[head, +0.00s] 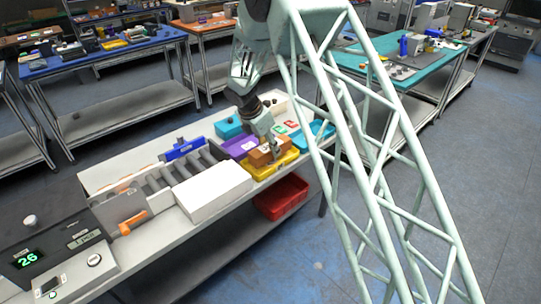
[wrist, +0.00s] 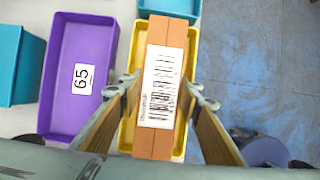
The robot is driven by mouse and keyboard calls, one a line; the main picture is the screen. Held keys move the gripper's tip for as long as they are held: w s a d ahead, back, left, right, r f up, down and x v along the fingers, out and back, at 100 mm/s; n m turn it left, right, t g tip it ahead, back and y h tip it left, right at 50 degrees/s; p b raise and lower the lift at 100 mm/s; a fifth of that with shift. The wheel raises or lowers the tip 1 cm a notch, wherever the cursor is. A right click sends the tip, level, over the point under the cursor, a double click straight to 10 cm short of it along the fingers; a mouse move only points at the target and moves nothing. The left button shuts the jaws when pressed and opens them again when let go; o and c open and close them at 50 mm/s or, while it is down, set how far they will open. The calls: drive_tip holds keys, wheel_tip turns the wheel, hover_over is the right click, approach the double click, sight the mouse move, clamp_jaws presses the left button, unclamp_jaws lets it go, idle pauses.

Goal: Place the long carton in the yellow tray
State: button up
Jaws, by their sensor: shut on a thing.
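The long carton (wrist: 161,57) is orange-brown with a white barcode label facing the wrist camera. My gripper (wrist: 166,93) is shut on it, with a finger on each long side. In the head view my gripper (head: 271,142) holds the carton (head: 264,155) at the yellow tray (head: 262,173). In the wrist view the carton lies lengthwise over the yellow tray (wrist: 126,110), whose rim shows on both sides of it. I cannot tell whether the carton touches the tray floor.
A purple tray (wrist: 74,100) labelled 65 stands just left of the yellow tray. A teal bin (wrist: 22,62) is farther left, and another blue container (wrist: 170,7) lies beyond the carton's far end. A red bin (head: 281,197) sits below the bench.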

sight(271, 155)
drive_tip(key=shift+f+b, duration=0.35)
drive_tip(key=shift+f, duration=1.35)
drive_tip(key=shift+f, duration=0.1)
drive_tip(key=o, duration=0.9)
drive_tip(key=shift+p+v, duration=0.8)
drive_tip(key=shift+v, duration=5.3)
